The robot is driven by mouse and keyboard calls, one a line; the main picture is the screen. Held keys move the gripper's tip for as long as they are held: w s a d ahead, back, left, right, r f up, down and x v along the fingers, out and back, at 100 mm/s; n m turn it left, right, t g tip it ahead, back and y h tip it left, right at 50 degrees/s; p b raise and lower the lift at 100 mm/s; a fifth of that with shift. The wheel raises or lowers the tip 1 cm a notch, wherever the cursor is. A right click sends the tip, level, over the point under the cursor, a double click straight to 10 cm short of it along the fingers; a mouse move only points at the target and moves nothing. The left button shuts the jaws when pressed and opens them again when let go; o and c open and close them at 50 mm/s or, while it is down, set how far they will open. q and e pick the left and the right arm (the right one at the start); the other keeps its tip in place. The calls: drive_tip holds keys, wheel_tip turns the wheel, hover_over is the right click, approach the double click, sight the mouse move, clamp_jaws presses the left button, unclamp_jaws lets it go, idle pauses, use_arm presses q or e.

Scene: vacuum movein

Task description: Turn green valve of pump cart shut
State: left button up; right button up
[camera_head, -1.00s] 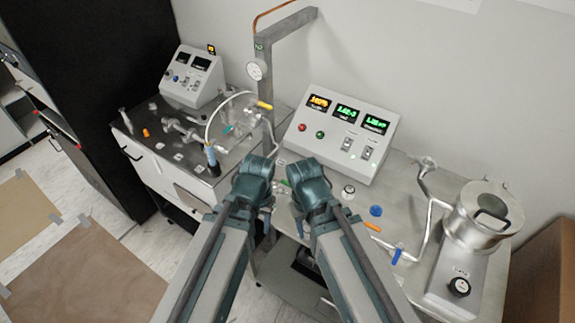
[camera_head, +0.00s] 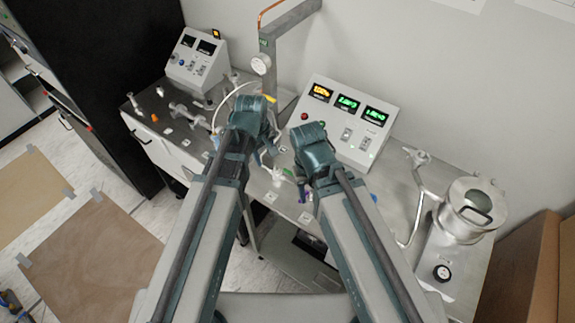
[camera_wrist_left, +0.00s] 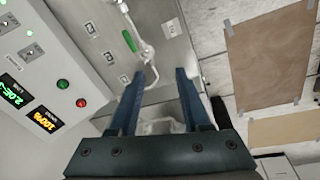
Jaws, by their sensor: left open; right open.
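The green valve handle (camera_wrist_left: 130,40) shows in the left wrist view, a short bar on a metal pipe fitting above a steel top. In the head view the fitting is partly hidden by my arms, and only a small green bit (camera_head: 287,172) shows between them. My left gripper (camera_head: 252,112) is raised over the back of the worktop. Its open, empty fingers (camera_wrist_left: 158,72) point towards the pipe, with the green handle beyond the fingertips and to the left, apart from them. My right gripper (camera_head: 312,138) is to the right, before the display panel; its fingertips are hidden.
A control box (camera_head: 350,115) with lit displays stands behind my right gripper. A metal post (camera_head: 270,80) with a gauge rises behind my left gripper. A steel chamber (camera_head: 468,215) stands at the right. A second cart with a box (camera_head: 195,60) is at the left.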

sight(288, 171)
use_arm(q)
drive_tip(key=d+n, duration=0.1)
drive_tip(key=w+d+n, duration=0.1)
drive_tip(key=d, duration=0.1)
drive_tip(key=w+d+n, duration=0.1)
drive_tip(key=d, duration=0.1)
drive_tip(key=shift+w+d+n, duration=0.1)
drive_tip(key=shift+w+n, duration=0.15)
drive_tip(key=shift+n, duration=0.05)
use_arm(e)
drive_tip(key=shift+f, duration=0.15)
use_arm(q)
drive_tip(key=f+b, duration=0.4)
drive_tip(key=w+d+f+b, duration=0.1)
drive_tip(key=f+b, duration=0.4)
drive_tip(key=w+f+b, duration=0.1)
drive_tip(key=f+b, duration=0.3)
drive_tip(key=shift+w+d+f+b, duration=0.1)
drive_tip(key=shift+d+f+b, duration=0.15)
drive_tip(key=shift+b, duration=0.1)
use_arm(e)
wheel_tip(288, 171, down, 13)
drive_tip(key=shift+f, duration=0.2)
use_arm(q)
clamp_jaws()
